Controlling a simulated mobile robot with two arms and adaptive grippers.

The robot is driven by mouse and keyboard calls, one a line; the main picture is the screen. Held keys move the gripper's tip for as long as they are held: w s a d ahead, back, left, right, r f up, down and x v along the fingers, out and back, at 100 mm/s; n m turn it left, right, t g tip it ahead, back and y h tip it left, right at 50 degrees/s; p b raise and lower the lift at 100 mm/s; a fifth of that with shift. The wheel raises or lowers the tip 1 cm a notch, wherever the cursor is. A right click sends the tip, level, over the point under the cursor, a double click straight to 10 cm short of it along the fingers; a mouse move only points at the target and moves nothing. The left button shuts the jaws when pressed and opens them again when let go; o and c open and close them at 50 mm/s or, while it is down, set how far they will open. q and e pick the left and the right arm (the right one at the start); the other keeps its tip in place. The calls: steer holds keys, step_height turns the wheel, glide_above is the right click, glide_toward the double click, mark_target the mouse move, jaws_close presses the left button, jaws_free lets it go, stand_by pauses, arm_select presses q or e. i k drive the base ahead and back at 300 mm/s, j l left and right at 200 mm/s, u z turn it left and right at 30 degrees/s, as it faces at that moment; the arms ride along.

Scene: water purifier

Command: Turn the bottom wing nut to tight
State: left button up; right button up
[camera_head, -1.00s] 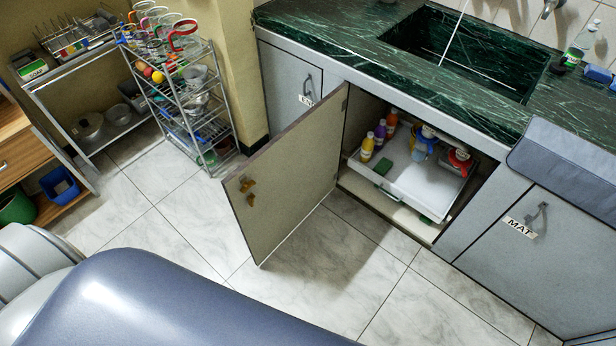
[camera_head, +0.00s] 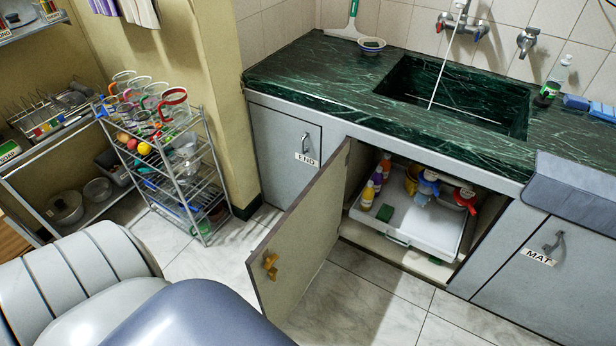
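Neither of my grippers is in view; only grey and blue-grey parts of my own body fill the lower left. No wing nut can be made out clearly. A small brass-coloured fitting (camera_head: 270,264) is on the open cabinet door (camera_head: 305,240); I cannot tell whether it is a wing nut. Inside the open cabinet under the sink, a blue fitting (camera_head: 427,186) and a red fitting (camera_head: 465,199) show above a white tray (camera_head: 412,236). Their details are too small to read.
Bottles (camera_head: 367,194) and a green sponge (camera_head: 385,213) are in the tray's left part. A wire rack (camera_head: 180,165) with mugs stands left. The green counter (camera_head: 300,75) holds a sink (camera_head: 450,95). Tiled floor (camera_head: 360,305) is clear before the cabinet.

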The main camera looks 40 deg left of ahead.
mark_target(272, 272)
steer(key=k+j, duration=0.1)
steer(key=j, duration=0.35)
steer(key=k+j+z, duration=0.1)
steer(key=j, duration=0.3)
steer(key=k+j, duration=0.15)
steer(key=j, duration=0.3)
steer(key=k+j+z, duration=0.1)
steer(key=j, duration=0.3)
steer(key=k+j, duration=0.15)
steer(key=j, duration=0.25)
steer(key=k+j+z, duration=0.1)
steer(key=j, duration=0.35)
steer(key=k+j+u, duration=0.1)
steer(key=u, duration=0.2)
steer(key=l+u, duration=0.35)
steer(key=i+l+u, duration=0.1)
steer(key=l+u, duration=0.6)
steer(key=k+l, duration=0.1)
steer(key=l, duration=0.4)
steer(key=k+l+u, duration=0.1)
steer(key=l, duration=0.35)
steer(key=k+l, duration=0.1)
steer(key=l, duration=0.4)
steer(key=i+l+u, duration=0.15)
steer(key=l+u, duration=0.25)
steer(key=l, duration=0.6)
steer(key=l+u, duration=0.35)
steer(key=l, duration=0.7)
